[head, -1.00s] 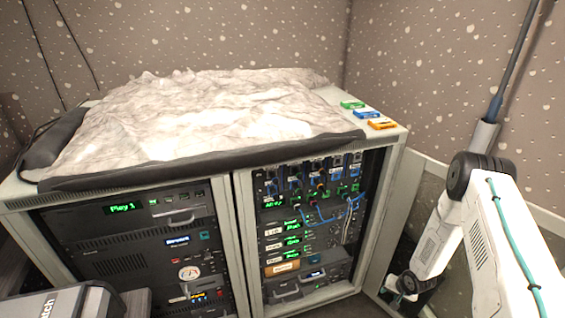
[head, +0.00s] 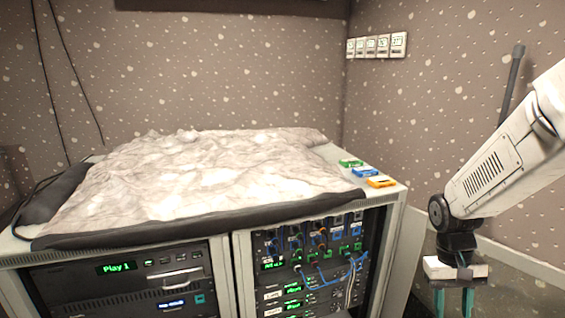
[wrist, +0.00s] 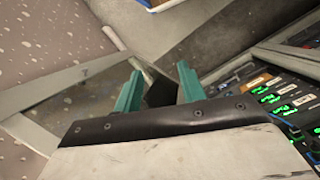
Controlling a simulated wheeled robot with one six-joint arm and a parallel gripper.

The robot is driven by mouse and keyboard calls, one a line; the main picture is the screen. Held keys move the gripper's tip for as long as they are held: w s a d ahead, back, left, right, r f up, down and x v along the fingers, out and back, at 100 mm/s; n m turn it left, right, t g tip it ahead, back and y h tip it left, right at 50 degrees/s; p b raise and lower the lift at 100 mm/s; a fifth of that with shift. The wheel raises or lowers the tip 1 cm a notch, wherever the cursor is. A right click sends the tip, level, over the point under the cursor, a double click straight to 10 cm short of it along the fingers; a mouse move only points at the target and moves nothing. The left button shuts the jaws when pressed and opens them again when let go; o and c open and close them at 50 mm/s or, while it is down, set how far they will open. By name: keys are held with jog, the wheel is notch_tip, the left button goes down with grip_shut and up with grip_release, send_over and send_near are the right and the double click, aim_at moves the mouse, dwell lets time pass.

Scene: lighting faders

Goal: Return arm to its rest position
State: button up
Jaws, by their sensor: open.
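My gripper (head: 453,302) hangs at the lower right of the head view, pointing down, to the right of the rack cabinet. Its teal fingers run out of the bottom of that picture. In the wrist view my gripper (wrist: 158,88) shows two teal fingers set apart with nothing between them. My white arm comes in from the right edge of the head view and bends down at a dark joint. The gripper is clear of the cabinet and touches nothing that I can see.
The rack cabinet (head: 222,262) holds lit modules and blue cables (head: 335,270). A crumpled pale sheet (head: 190,180) covers its top. Green (head: 351,163), blue (head: 365,172) and orange (head: 382,182) cartridges lie at the right top edge. A switch row (head: 377,46) is on the wall.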

jog(key=s+a+r+n+t, duration=0.1)
jog(key=s+a+r, duration=0.3)
jog(key=s+r, duration=0.4)
jog(key=s+a+r+t+y, duration=0.1)
jog(key=s+a+r+t, duration=0.2)
jog(key=s+a+r, duration=0.2)
jog(key=shift+s+r+n, duration=0.4)
jog(key=shift+s+r, duration=1.4)
jog(key=shift+r, duration=0.1)
